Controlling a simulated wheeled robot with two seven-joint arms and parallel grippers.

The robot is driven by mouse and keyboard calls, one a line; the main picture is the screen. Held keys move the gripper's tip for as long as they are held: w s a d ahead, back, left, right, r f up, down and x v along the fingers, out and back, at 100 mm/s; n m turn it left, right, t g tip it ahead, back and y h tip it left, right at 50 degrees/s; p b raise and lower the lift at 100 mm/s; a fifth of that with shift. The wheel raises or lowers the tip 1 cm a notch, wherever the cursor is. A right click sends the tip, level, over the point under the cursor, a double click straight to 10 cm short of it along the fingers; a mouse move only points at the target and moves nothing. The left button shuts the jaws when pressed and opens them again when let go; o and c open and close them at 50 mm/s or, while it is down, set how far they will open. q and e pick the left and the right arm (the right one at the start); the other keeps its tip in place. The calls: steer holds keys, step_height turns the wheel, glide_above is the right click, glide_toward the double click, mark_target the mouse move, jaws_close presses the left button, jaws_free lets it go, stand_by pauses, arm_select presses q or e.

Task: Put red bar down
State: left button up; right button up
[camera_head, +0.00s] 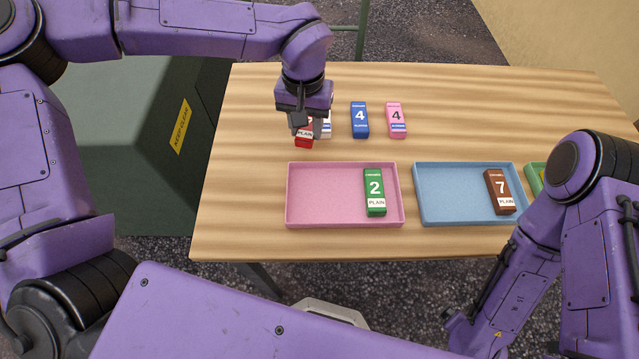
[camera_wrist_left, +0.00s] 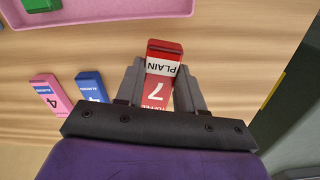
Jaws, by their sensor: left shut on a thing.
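The red bar (camera_head: 304,143) has a white PLAIN band; in the left wrist view (camera_wrist_left: 158,91) it also shows TOFFEE and a 7. My left gripper (camera_head: 306,126) is shut on it, one finger on each side. It is just behind the pink tray (camera_head: 289,196), outside it. The fingers hide much of the bar in the head view, and I cannot tell whether it touches the table. My right arm shows at the right, but its gripper is not in view.
A partly hidden white bar (camera_head: 327,126) is right beside the left gripper. A blue bar (camera_head: 360,121) and a pink bar (camera_head: 396,119) stand further right. The pink tray holds a green bar (camera_head: 374,189); its left part is bare. The blue tray (camera_head: 418,194) holds a brown bar (camera_head: 499,189).

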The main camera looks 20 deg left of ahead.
arm_select(q)
steer(key=s+d+r+n+p, duration=0.1)
steer(key=s+d+r, duration=0.4)
steer(key=s+d, duration=0.4)
steer(key=s+d+r+n+p, duration=0.15)
steer(key=s+d+r, duration=0.25)
steer(key=s+d, duration=0.45)
glide_toward(312, 203)
steer(key=s+d+r, duration=0.2)
steer(key=d+r, duration=0.1)
steer(key=d, duration=0.1)
steer(key=a+f, duration=0.1)
steer(key=f, duration=0.2)
steer(key=w+a+f, duration=0.1)
steer(key=f, duration=0.1)
steer(key=a+f, duration=0.2)
steer(key=f, duration=0.1)
steer(key=shift+w+f+b, duration=0.35)
steer(key=shift+w+b, duration=0.05)
steer(key=shift+f, duration=0.35)
steer(key=shift+f, duration=0.1)
steer(key=o, duration=1.1)
steer(key=shift+c, duration=0.2)
